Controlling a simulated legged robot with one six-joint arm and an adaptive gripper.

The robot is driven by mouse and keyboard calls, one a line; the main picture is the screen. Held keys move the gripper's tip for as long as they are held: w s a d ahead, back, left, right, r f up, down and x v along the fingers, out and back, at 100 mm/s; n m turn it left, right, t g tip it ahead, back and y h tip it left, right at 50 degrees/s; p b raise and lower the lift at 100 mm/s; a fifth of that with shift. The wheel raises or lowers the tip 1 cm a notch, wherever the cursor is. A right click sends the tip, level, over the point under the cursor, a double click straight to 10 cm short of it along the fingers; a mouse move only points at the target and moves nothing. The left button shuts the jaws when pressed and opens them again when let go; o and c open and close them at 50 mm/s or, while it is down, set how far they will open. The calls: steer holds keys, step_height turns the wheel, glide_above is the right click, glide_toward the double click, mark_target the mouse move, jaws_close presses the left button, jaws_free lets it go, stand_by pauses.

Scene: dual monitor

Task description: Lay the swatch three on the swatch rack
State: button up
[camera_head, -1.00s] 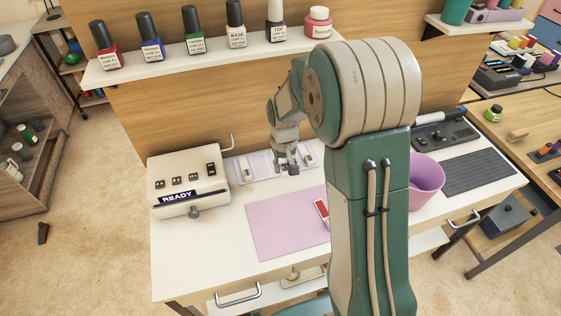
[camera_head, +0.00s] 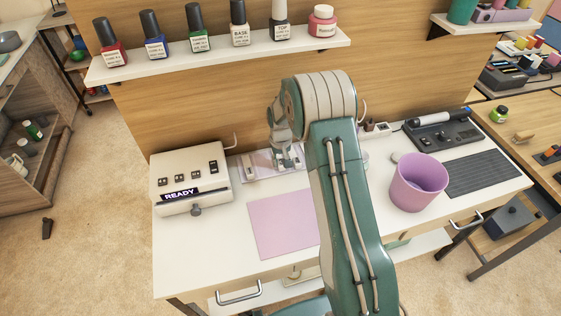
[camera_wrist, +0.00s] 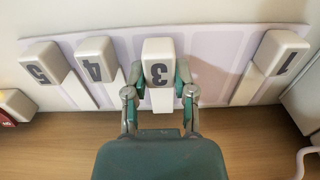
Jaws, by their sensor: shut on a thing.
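Swatch three (camera_wrist: 158,65) is a white block marked 3 on a pale strip, seen upside down in the wrist view. My gripper (camera_wrist: 159,80) is shut on it, one finger on each side. It lies over the pale lilac swatch rack (camera_wrist: 215,50), in line with the other swatches; I cannot tell if it touches the rack. Swatch four (camera_wrist: 95,60) and swatch five (camera_wrist: 45,62) are to its left, swatch one (camera_wrist: 280,52) to its right, with a bare stretch between three and one. In the head view my gripper (camera_head: 289,158) is at the rack (camera_head: 257,166), partly hidden.
A white READY box (camera_head: 190,178) stands left of the rack. A pink mat (camera_head: 283,224) lies in front, partly behind my arm. A purple bin (camera_head: 417,185) stands to the right. A shelf of polish bottles (camera_head: 220,50) hangs above.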

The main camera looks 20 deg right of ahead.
mark_target(281, 160)
steer(key=shift+f, duration=0.3)
steer(key=shift+f, duration=0.1)
steer(key=o, duration=0.9)
step_height(281, 160, up, 12)
steer(key=shift+r, duration=0.15)
